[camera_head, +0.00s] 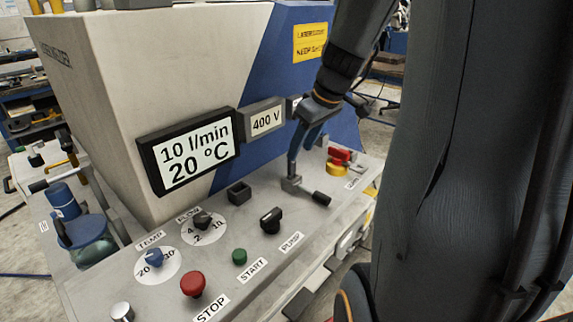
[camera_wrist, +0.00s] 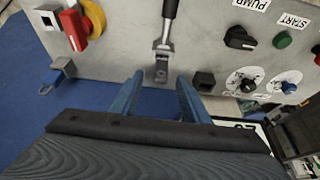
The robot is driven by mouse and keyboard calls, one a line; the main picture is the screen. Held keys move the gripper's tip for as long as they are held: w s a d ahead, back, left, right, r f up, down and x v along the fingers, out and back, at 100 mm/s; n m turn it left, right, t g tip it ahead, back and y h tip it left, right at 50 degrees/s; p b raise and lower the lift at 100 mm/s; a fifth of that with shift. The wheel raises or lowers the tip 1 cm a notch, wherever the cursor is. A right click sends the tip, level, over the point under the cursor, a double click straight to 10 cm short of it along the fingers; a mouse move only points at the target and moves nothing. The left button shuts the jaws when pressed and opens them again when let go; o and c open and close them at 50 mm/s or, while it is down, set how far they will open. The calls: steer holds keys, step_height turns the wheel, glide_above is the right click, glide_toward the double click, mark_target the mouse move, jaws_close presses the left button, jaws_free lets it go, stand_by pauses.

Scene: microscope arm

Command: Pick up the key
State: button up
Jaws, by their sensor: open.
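I cannot clearly make out a key in either view. A small grey and blue piece (camera_wrist: 64,67) lies at the panel's edge in the wrist view, below the red and yellow switch; I cannot tell whether it is the key. My gripper (camera_wrist: 158,88) is open, its two blue fingers apart with nothing held between them. In the head view my gripper (camera_head: 293,157) points down over the panel, close to the metal bracket of a black-handled lever (camera_head: 318,198). In the wrist view the lever's metal bracket (camera_wrist: 163,47) is just beyond the gap between the fingertips.
The grey panel (camera_head: 328,226) carries a red and yellow switch (camera_head: 339,160), a black pump knob (camera_head: 271,220), a green start button (camera_head: 239,257), a red stop button (camera_head: 193,284) and dials. Display screens (camera_head: 192,150) stand behind it. A blue pump-like device (camera_head: 85,235) is at left.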

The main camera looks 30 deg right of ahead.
mark_target(292, 171)
steer(key=shift+a+p+x, duration=0.1)
steer(key=shift+p+x, duration=0.15)
steer(key=shift+x, duration=0.7)
steer(key=shift+a+p+x, duration=0.15)
steer(key=shift+p+x, duration=0.1)
steer(key=shift+x, duration=0.7)
steer(key=shift+p+x, duration=0.4)
steer(key=shift+x, duration=1.5)
steer(key=shift+w, duration=0.15)
jaws_close()
steer(key=shift+r, duration=0.2)
